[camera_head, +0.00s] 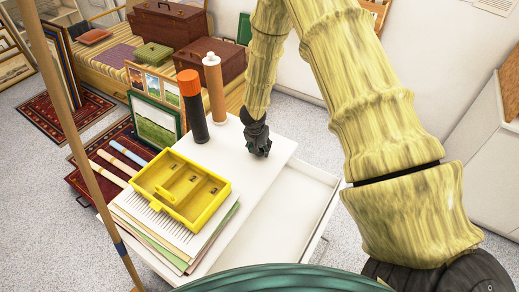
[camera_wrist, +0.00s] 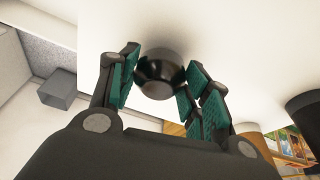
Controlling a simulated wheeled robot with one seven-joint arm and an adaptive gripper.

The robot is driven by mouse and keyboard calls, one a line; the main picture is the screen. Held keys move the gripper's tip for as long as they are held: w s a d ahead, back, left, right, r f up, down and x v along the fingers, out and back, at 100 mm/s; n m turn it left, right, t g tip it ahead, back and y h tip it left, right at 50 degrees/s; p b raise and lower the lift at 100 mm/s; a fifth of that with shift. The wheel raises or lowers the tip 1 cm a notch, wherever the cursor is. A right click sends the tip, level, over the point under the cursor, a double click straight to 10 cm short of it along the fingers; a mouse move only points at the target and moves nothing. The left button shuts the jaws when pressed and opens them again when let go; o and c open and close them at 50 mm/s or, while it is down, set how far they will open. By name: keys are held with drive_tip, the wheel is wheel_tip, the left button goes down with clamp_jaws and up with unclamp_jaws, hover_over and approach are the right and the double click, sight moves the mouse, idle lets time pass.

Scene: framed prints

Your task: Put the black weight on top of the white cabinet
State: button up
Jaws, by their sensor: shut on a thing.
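The white cabinet (camera_head: 262,185) stands in the middle of the head view, with its drawer (camera_head: 298,215) pulled open on the right side. My gripper (camera_head: 257,146) is low over the bare part of the cabinet top, pointing down. In the wrist view, the black weight (camera_wrist: 160,76) is between the green-padded fingers, and my gripper (camera_wrist: 160,66) is shut on it. A dark shadow lies on the white surface right by the weight. I cannot tell whether the weight touches the top. In the head view the weight cannot be told apart from the dark gripper.
A black bottle with an orange cap (camera_head: 192,108) and a brown tube (camera_head: 214,92) stand left of my gripper. A yellow tray (camera_head: 180,190) sits on a paper stack (camera_head: 150,222) at the cabinet's near left. A wooden pole (camera_head: 75,120) rises at left.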

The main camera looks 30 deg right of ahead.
drive_tip(key=shift+f, duration=0.6)
drive_tip(key=shift+f, duration=0.1)
drive_tip(key=o, duration=1.2)
drive_tip(key=shift+c, duration=0.2)
drive_tip(key=p+v, duration=0.1)
drive_tip(key=v, duration=1.1)
